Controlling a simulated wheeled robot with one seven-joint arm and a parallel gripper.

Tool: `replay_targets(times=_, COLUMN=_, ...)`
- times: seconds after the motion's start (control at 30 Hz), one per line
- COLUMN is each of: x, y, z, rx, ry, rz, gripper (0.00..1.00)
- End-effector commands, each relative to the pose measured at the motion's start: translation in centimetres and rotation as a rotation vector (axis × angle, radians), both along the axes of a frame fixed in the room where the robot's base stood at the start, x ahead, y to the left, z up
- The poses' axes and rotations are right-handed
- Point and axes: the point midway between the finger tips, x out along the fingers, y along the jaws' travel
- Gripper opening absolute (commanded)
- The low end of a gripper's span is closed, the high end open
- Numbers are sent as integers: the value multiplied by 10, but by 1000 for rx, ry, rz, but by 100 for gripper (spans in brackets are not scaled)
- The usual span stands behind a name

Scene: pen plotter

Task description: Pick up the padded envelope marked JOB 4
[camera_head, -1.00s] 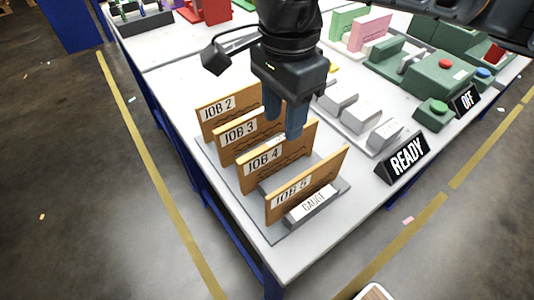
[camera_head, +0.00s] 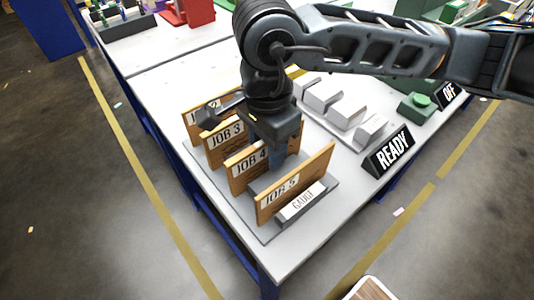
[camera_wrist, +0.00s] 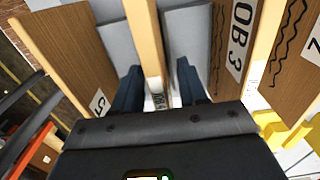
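The padded envelope marked JOB 4 (camera_head: 242,180) stands upright in the grey rack (camera_head: 268,237), between JOB 3 and JOB 5. It is brown with a white label; my gripper hides part of it in the head view. My gripper (camera_head: 273,158) is low over it. In the wrist view, the fingers of my gripper (camera_wrist: 157,88) are apart, one on each side of the JOB 4 envelope's tan edge (camera_wrist: 146,35). Gaps show between the edge and both fingers, so it is not clamped.
The JOB 3 envelope (camera_head: 217,153) and JOB 5 envelope (camera_head: 305,180) stand close on either side. JOB 2 (camera_head: 190,127) is behind. A GAUGE block (camera_head: 301,203) lies in front. READY (camera_head: 391,152) and OFF (camera_head: 450,95) signs and grey blocks (camera_head: 346,112) are to the right.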

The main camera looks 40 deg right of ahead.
Motion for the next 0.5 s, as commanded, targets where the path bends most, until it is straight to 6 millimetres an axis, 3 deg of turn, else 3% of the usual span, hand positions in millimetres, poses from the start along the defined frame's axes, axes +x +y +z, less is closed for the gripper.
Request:
replay_targets(times=0.07, x=0, y=0, z=0, rx=0, ry=0, rz=0, gripper=34)
replay_targets(times=0.4, x=0, y=0, z=0, rx=0, ry=0, rz=0, gripper=2)
replay_targets(times=0.5, x=0, y=0, z=0, rx=1, ry=0, rz=0, gripper=0)
